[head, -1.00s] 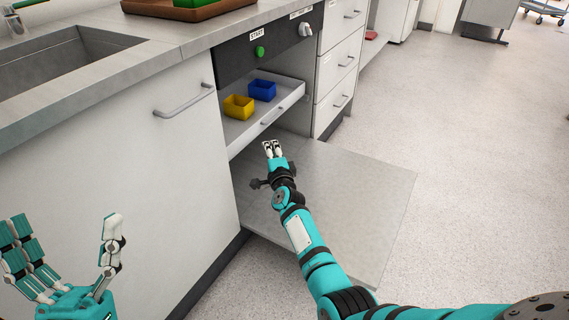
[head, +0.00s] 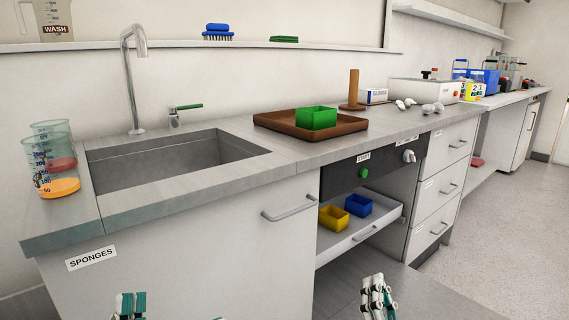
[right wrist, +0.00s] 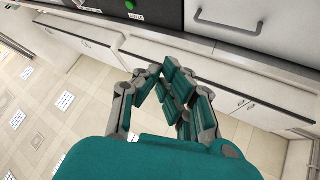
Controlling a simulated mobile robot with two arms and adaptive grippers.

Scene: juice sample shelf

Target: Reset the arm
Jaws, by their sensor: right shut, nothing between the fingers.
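My right gripper (head: 376,292) shows at the bottom of the head view, right of centre, in front of the open lower compartment. In the right wrist view its fingers (right wrist: 176,92) are drawn together with nothing held between them. My left gripper (head: 170,308) is cut off by the bottom edge of the head view. Its fingertips and its thumb tip stand well apart, so it looks open and empty.
A pulled-out shelf (head: 340,244) holds a yellow box (head: 332,217) and a blue box (head: 358,206). Below it the lowered door panel (head: 345,292) juts out. A brown tray (head: 277,124) with a green box (head: 316,118) stands on the counter by the sink (head: 165,165). Floor is free at right.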

